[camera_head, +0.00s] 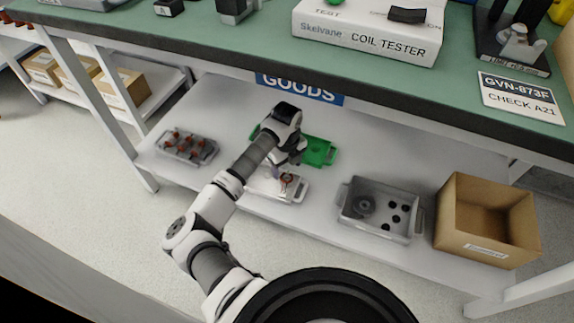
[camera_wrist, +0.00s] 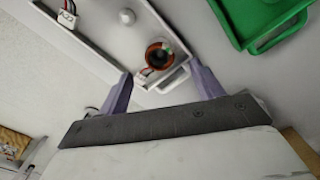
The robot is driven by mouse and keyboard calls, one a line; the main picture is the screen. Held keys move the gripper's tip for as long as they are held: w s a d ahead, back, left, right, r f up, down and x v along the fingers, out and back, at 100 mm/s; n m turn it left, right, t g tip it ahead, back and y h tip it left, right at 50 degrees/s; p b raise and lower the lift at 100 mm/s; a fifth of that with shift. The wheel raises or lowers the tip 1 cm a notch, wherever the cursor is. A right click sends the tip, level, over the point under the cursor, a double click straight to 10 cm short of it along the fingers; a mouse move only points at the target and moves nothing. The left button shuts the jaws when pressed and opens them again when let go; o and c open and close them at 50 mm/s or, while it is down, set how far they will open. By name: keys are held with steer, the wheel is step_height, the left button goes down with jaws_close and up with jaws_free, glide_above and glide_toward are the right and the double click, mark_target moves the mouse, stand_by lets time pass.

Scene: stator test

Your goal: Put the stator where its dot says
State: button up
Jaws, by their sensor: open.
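In the head view my gripper (camera_head: 281,167) hangs over the white tray. A green tray (camera_head: 318,151) lies behind it on the lower shelf.
A grey tray (camera_head: 209,155) with several red-brown parts is at the left. A grey bin (camera_head: 362,226) with dark round parts and a cardboard box (camera_head: 488,222) stand right. The green bench top (camera_head: 262,38) overhangs the shelf and carries a coil tester (camera_head: 368,32).

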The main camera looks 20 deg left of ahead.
steer(key=o, duration=0.3)
steer(key=shift+r, duration=0.1)
step_height(320, 180, up, 14)
steer(key=p, duration=0.3)
steer(key=shift+f, duration=0.25)
stand_by(0.6)
